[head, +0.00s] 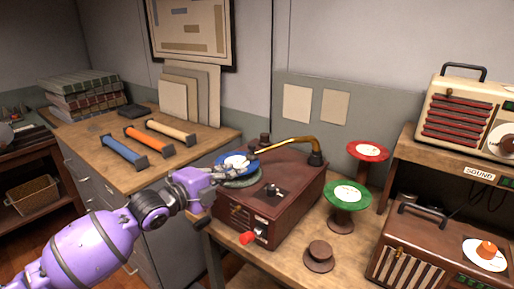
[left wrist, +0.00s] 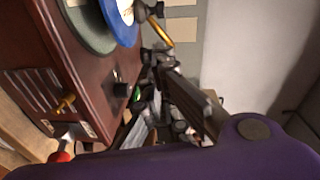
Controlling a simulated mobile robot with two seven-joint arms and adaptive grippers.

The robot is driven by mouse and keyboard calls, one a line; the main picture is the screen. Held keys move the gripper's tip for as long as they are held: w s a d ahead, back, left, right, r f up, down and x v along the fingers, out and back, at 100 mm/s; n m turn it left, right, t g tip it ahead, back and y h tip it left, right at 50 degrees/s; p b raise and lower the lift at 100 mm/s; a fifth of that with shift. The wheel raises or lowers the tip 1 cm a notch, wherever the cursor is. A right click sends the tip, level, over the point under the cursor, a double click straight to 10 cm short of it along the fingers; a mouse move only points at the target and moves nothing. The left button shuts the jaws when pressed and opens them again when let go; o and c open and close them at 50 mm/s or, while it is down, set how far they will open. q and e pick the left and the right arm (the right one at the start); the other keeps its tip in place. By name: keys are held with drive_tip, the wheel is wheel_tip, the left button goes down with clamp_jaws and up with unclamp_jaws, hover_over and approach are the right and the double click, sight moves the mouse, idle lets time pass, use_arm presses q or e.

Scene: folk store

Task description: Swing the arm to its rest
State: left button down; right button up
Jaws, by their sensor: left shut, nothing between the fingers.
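The record player (head: 285,205) is a dark reddish-brown box on the wooden table, with a red crank knob (head: 247,238) at its front. Its brass arm (head: 285,146) runs left from a dark pivot (head: 316,152) at the back right, its head end over the blue record (head: 232,161) on the green-grey platter. The brass arm also shows in the left wrist view (left wrist: 160,32). My left gripper (head: 236,171) is shut and empty, its tips over the record beside the arm's head end. I cannot tell whether they touch it. My right gripper is not in view.
Green (head: 345,196) and red (head: 367,151) record stands are right of the player, with a small brown stand (head: 319,256) in front. Two radios (head: 465,115) stand at the right. Blue, orange and tan rolls (head: 170,131) lie on the left cabinet.

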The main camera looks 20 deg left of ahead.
use_arm(q)
drive_tip(key=shift+m, duration=0.4)
drive_tip(key=x, duration=0.7)
drive_tip(key=a+x, duration=0.1)
drive_tip(key=x, duration=0.2)
drive_tip(key=shift+w+f, duration=0.1)
drive_tip(key=shift+w, duration=0.5)
drive_tip(key=shift+w+a, duration=0.2)
drive_tip(key=shift+w, duration=0.15)
drive_tip(key=shift+r, duration=0.25)
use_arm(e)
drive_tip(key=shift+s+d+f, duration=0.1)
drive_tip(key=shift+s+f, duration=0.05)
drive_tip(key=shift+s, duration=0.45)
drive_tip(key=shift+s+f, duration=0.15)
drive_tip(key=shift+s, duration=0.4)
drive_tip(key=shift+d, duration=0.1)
